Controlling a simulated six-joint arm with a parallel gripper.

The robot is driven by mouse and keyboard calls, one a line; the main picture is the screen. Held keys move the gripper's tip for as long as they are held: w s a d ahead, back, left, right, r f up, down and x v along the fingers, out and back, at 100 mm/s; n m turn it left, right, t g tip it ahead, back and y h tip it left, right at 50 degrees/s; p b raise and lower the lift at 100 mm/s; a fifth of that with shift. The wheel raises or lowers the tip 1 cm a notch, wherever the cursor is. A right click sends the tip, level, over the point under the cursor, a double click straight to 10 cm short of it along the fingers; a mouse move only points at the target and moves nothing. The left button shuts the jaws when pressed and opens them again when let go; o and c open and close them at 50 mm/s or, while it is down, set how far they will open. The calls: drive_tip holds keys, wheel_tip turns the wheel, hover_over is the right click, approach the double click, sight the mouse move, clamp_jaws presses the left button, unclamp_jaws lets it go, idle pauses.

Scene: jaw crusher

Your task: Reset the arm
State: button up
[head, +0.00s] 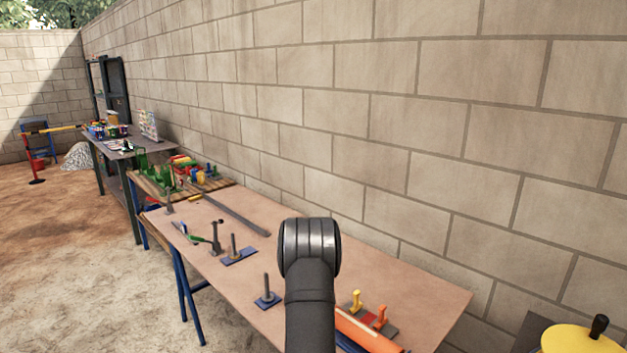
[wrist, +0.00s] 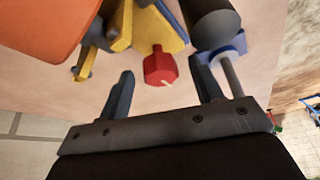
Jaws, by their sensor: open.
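My gripper (wrist: 164,82) shows in the wrist view with its two dark fingers spread apart and nothing held between them. A red block-like part (wrist: 160,68) shows between and beyond the fingertips. I cannot tell how far it is from them. In the head view my dark arm rises in front of the workbench (head: 430,295), and my gripper is hidden there.
Orange and yellow parts (head: 356,300) stand at the bench's near end. Blue plates with upright rods (head: 267,290) and a long grey bar (head: 235,215) lie farther left. A block wall (head: 400,130) runs behind. A yellow round thing (head: 580,338) is at the lower right.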

drive_tip(key=shift+w+d+n+g+y, duration=0.1)
drive_tip(key=shift+n+g+y, duration=0.3)
drive_tip(key=shift+n, duration=1)
drive_tip(key=shift+w+d+n+g+y, duration=0.15)
drive_tip(key=shift+n+y, duration=0.35)
drive_tip(key=shift+n, duration=0.9)
drive_tip(key=shift+s+a, duration=0.1)
